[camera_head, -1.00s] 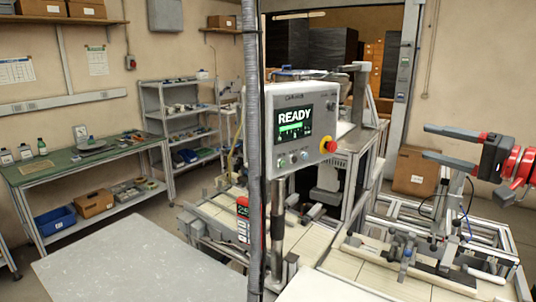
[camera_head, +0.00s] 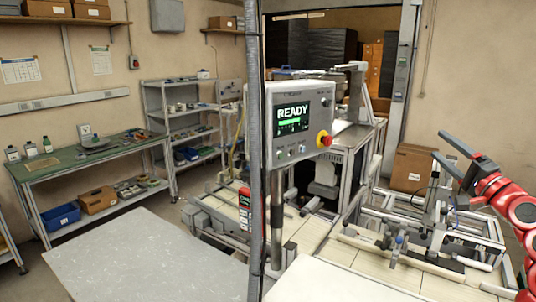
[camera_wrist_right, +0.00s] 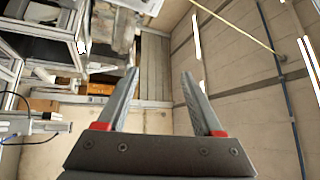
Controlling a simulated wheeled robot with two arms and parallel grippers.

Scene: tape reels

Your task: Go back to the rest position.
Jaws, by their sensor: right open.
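My right gripper (camera_head: 437,144) is at the right edge of the head view, on its red arm. Its two grey fingers are apart with nothing between them, and they point up and to the left. In the right wrist view the gripper (camera_wrist_right: 159,76) also shows two spread, empty fingers with red at their bases. It is in free air, above the frame of the machine in the picture. My left gripper is not in view.
A control panel (camera_head: 300,118) showing READY stands mid-view behind a grey vertical post (camera_head: 255,200). A machine with pale conveyor slats (camera_head: 375,262) fills the lower right. A cardboard box (camera_head: 411,168) stands by the back wall. A green-topped bench (camera_head: 75,163) is at left.

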